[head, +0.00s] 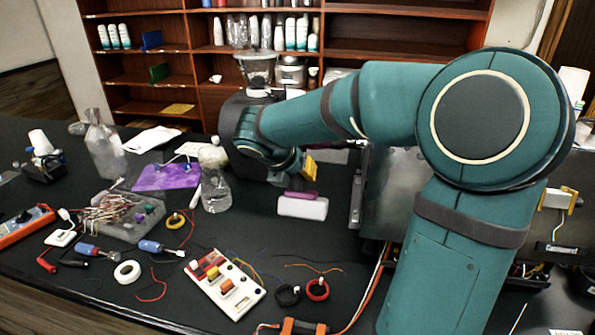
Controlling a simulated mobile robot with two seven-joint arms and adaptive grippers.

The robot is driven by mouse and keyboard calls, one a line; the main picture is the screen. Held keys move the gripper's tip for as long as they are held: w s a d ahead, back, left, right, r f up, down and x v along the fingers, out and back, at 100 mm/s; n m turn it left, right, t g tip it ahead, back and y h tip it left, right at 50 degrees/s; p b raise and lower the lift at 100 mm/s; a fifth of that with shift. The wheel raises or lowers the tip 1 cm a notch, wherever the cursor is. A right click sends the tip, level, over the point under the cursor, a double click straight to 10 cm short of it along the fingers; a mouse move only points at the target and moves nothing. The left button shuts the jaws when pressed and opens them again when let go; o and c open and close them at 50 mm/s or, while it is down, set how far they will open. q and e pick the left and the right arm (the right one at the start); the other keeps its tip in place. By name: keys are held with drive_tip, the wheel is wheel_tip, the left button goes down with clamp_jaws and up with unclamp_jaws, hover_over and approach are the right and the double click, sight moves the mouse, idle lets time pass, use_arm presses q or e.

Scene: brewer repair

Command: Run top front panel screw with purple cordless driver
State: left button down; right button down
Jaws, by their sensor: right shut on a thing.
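My right gripper (294,166) hangs past the end of my teal arm, above the table's middle. It is shut on what looks like the purple cordless driver (301,196), whose purple part and pale, block-like base (302,208) show below the fingers. The driver's upper part and bit are hidden by the gripper. A metal-sided machine (394,190), which may be the brewer, stands to the right, largely behind my arm. Its front panel and the top screw cannot be made out. My left gripper is not in view.
A clear bottle (216,188) stands left of the gripper. A purple mat (166,177), parts tray (124,222), blue-handled screwdriver (160,248), white switch box (221,285) and tape rolls (317,289) crowd the left and front. Shelves (295,50) stand behind. Bare tabletop lies around the driver.

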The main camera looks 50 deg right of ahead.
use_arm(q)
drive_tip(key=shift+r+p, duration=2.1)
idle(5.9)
